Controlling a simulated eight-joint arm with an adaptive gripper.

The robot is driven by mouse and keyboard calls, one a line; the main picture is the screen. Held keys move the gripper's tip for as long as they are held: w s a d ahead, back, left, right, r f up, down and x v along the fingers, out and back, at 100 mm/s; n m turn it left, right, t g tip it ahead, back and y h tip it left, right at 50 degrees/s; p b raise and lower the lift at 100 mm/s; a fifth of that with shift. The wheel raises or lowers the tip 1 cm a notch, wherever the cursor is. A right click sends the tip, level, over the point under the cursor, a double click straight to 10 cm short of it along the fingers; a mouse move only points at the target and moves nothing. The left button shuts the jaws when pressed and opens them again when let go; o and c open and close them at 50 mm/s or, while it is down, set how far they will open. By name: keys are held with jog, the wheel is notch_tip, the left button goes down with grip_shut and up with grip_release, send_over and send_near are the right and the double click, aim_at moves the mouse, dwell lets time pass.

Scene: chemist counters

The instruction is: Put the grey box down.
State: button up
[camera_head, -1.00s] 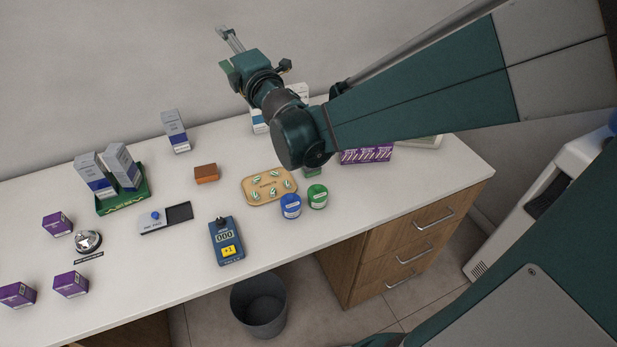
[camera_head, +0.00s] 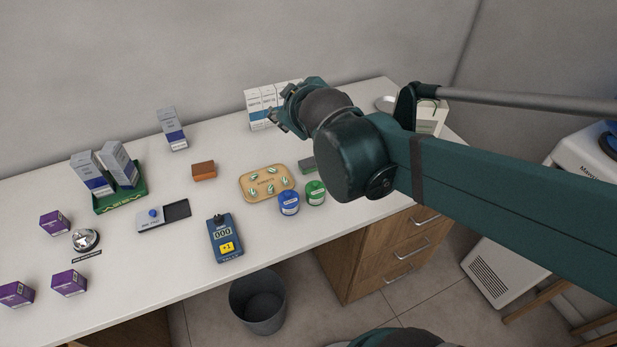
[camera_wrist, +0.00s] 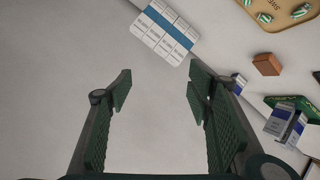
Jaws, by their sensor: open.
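A grey box with a blue lower band (camera_head: 173,128) stands upright alone near the back of the counter. It shows partly behind a finger in the wrist view (camera_wrist: 239,84). Two similar grey boxes (camera_head: 92,174) (camera_head: 119,163) stand in a green tray (camera_head: 122,205) at the left; they also show at the right of the wrist view (camera_wrist: 279,122). My gripper (camera_wrist: 160,82) is open, with nothing between its fingers. In the head view it hangs over the back of the counter, in front of the white-and-blue boxes, right of the lone grey box, its tips partly hidden.
White-and-blue boxes (camera_head: 259,107) stand in a row at the back. A brown block (camera_head: 204,171), a capsule board (camera_head: 266,196), blue and green jars (camera_head: 289,203) (camera_head: 315,192), a counter device (camera_head: 225,238) and purple boxes (camera_head: 55,222) occupy the counter. The counter between brown block and wall is clear.

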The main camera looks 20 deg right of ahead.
jog(key=s+a+f+m+g+y, duration=0.1)
jog(key=s+f+m+g, duration=0.1)
jog(key=s, duration=0.7)
jog(key=s+a+f+m+g+y, duration=0.1)
jog(key=s+a+f+m+g, duration=0.1)
jog(key=s+f, duration=0.5)
jog(key=s+m+g, duration=0.1)
jog(key=s+m, duration=0.1)
jog(key=shift+s+a+f, duration=0.15)
jog(key=shift+s+f, duration=0.1)
jog(key=shift+s, duration=0.1)
